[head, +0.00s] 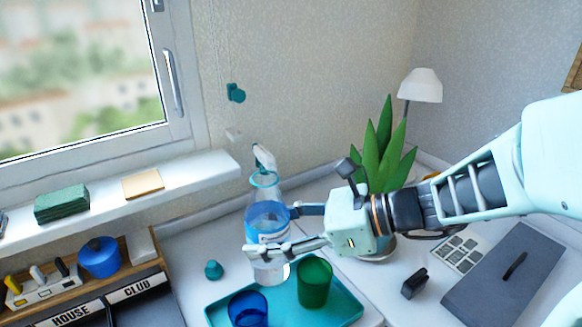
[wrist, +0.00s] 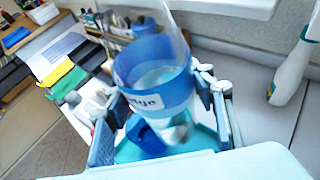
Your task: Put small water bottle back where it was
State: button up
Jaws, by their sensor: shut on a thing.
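The small water bottle (head: 267,218) is clear with a broad blue band and a white label. My gripper (head: 283,230) is shut on it around the band and holds it roughly upright, above or at the back edge of the teal tray (head: 345,310). In the wrist view the bottle (wrist: 155,85) stands between both fingers of my gripper (wrist: 160,110). Part of the band is hidden by a finger in the head view. I cannot tell whether the bottle's base touches anything.
The tray holds a green cup (head: 314,283) and a blue cup (head: 248,308). A white spray bottle (wrist: 290,75) stands nearby. A plant (head: 384,150), lamp (head: 420,88) and dark laptop-like slab (head: 505,275) are at right. A wooden organizer (head: 140,262) is at left.

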jog(key=shift+w+f, duration=0.1)
jog(key=shift+w, duration=0.35)
jog(key=w+a+f+b, duration=0.3)
jog(key=w+f+b, duration=0.3)
jog(key=w+f, duration=0.6)
jog(key=shift+w+f, duration=0.35)
jog(key=shift+w, duration=0.25)
jog(key=shift+a, duration=0.1)
jog(key=shift+f, duration=0.15)
jog(key=o, duration=1.7)
jog(key=shift+c, duration=0.2)
